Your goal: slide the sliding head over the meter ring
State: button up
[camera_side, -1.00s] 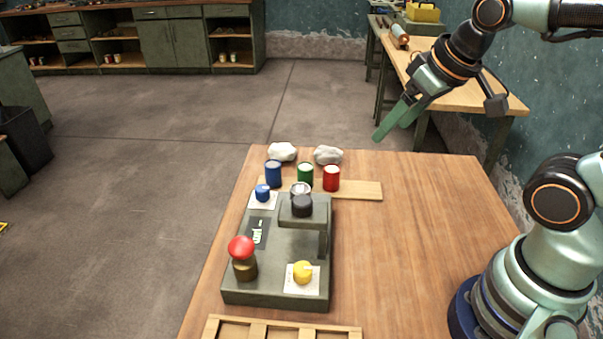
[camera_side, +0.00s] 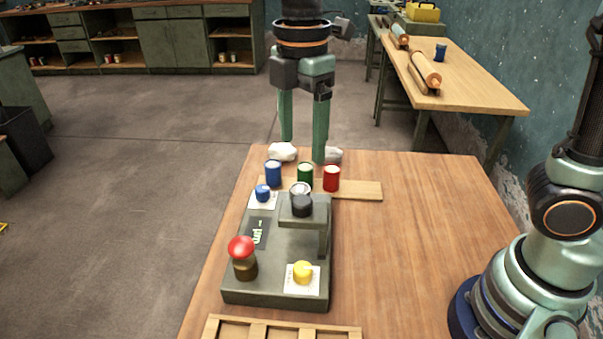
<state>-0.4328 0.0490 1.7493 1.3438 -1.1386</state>
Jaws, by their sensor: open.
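A grey-green panel device (camera_side: 258,287) stands on the wooden table. A raised grey block with a black round cap (camera_side: 302,206) at its back right looks like the sliding head. A small silver ring (camera_side: 299,187) shows just behind the cap, partly hidden by it; it may be the meter ring, but I cannot tell for sure. My gripper (camera_side: 303,148) points down with its two green fingers apart and empty.
Blue (camera_side: 273,174), green (camera_side: 305,175) and red (camera_side: 331,179) cans stand behind the device by a wooden strip (camera_side: 365,190). The device carries a red knob (camera_side: 241,247), yellow knob (camera_side: 303,272) and blue knob (camera_side: 263,192).

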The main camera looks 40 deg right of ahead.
aim_at(302, 199)
notch_tip(302, 199, down, 12)
jog(key=shift+r, duration=0.1)
dwell(0.4)
jog(key=shift+c, duration=0.4)
grip_shut()
jog(key=shift+d, duration=0.1)
dwell(0.9)
